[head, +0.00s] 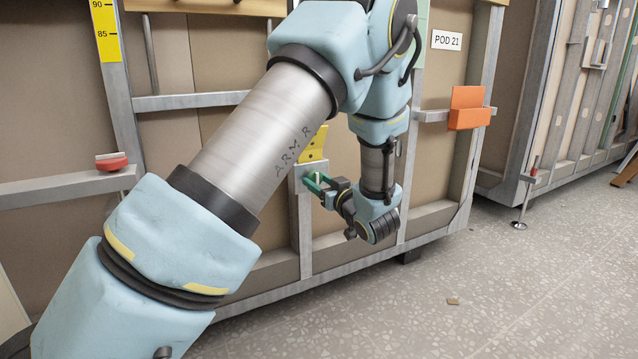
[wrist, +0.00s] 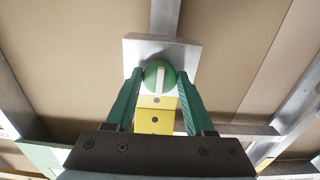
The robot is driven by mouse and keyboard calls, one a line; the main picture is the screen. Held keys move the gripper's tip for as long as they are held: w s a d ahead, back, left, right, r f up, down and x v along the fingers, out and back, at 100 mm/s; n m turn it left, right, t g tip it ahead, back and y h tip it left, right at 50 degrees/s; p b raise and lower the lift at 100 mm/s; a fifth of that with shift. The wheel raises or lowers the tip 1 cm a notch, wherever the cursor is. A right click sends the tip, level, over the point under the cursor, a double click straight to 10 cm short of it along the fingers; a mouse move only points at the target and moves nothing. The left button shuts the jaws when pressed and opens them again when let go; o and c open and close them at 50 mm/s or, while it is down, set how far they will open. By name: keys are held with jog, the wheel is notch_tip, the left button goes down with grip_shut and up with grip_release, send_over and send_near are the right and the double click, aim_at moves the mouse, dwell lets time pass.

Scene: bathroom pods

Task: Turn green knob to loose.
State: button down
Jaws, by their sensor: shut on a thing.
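The green knob (wrist: 152,77) is round with a pale bar across its face, and the bar stands upright in the wrist view. It sits on a square metal plate (wrist: 137,47) on the pod frame. My gripper (wrist: 160,75) has its two green fingers closed on the knob from both sides. In the head view my gripper (head: 317,184) reaches the frame's post from the right, and its fingers mostly hide the knob there. I can see no loose or tight marking.
A yellow plate with holes (head: 316,142) is right by the knob. An orange bracket (head: 467,107) and a "POD 21" sign (head: 446,40) are to the right. A red-topped piece (head: 111,163) sits on the left rail. The speckled floor (head: 450,270) is largely clear.

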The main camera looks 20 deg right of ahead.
jog(key=shift+n, duration=0.3)
jog(key=n, duration=0.3)
jog(key=shift+f+n+b, duration=0.1)
jog(key=shift+n+b, duration=0.2)
jog(key=shift+b, duration=0.1)
jog(key=n+b, duration=0.2)
jog(key=n, duration=0.2)
jog(key=shift+n, duration=0.3)
jog(key=n+b, duration=0.3)
jog(key=n, duration=0.1)
jog(key=shift+f, duration=0.1)
jog(key=n+b, duration=0.3)
jog(key=shift+d+n, duration=0.1)
jog(key=shift+n, duration=0.2)
jog(key=shift+n+b, duration=0.6)
jog(key=shift+n, duration=0.1)
jog(key=shift+r, duration=0.25)
jog(key=shift+c, duration=1.3)
grip_release()
